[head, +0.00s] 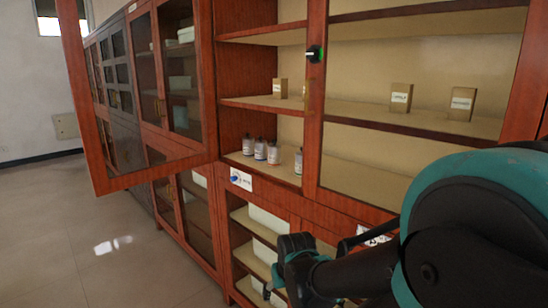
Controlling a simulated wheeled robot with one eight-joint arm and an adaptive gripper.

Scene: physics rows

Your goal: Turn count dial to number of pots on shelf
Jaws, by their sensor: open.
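A small white plate with a blue round part (240,179) is on the red-brown cabinet's front rail, below the middle shelf opening. It may be the count dial; its markings are too small to read. Several small pots or bottles with white labels (260,150) stand on the shelf (284,174) just above it, grouped at the left with one apart at the right. My gripper (285,266) is low in the head view, in front of the lower cabinet, right of and below the plate. It is open and apart from the plate; its fingers show poorly.
A glass door (150,92) stands swung open at left. A black knob with a green light (315,52) is on the closed right door's frame. Small brown boxes (400,97) stand on a higher shelf. A second white label (374,238) is partly behind my arm. Floor is clear at left.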

